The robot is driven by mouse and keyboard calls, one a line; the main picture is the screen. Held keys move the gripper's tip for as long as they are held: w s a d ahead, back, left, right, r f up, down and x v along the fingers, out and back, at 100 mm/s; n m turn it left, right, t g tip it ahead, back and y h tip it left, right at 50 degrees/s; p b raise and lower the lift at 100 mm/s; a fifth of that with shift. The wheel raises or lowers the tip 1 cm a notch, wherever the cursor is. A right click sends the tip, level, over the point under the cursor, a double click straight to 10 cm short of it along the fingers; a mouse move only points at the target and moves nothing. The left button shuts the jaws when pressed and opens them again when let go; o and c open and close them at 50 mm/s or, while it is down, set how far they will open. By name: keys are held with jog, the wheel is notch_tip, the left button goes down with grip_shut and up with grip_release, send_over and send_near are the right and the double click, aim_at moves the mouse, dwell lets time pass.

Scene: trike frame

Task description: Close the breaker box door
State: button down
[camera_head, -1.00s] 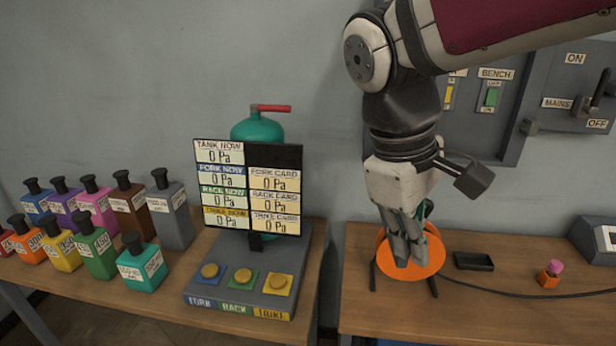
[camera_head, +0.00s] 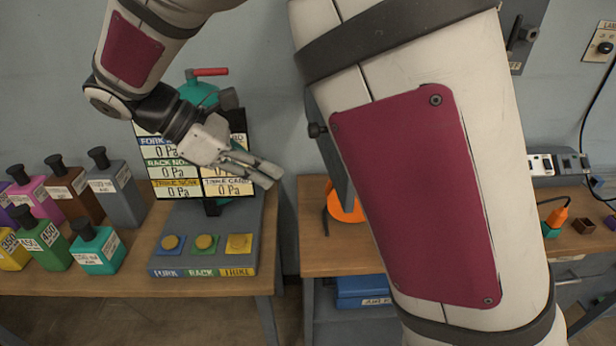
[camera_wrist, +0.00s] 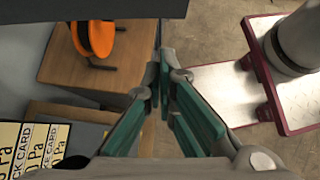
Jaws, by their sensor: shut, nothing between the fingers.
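The breaker box (camera_head: 522,35) shows only as a strip of grey casing with a lever, right of my upper arm. A dark grey upright panel (camera_head: 338,160) with a black knob on its left edge, seen nearly edge-on, looks like its door standing open; my arm hides most of it. My gripper (camera_head: 268,176) is left of this panel, apart from it, in front of the pressure display. In the wrist view my gripper's fingers (camera_wrist: 163,75) are shut and empty. A dark slab (camera_wrist: 95,8) at the top there may be the door.
The display stand (camera_head: 205,225) with buttons and a teal tank (camera_head: 200,92) stands below and behind my gripper. Several coloured bottles (camera_head: 120,195) are at left. An orange reel (camera_head: 345,210) sits on the right bench (camera_head: 335,258). A floor gap separates the benches.

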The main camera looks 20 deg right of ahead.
jog(key=s+d+f+p, duration=0.2)
jog(key=d+f, duration=0.3)
jog(key=d, duration=0.4)
jog(key=shift+d, duration=0.15)
jog(key=shift+w, duration=0.1)
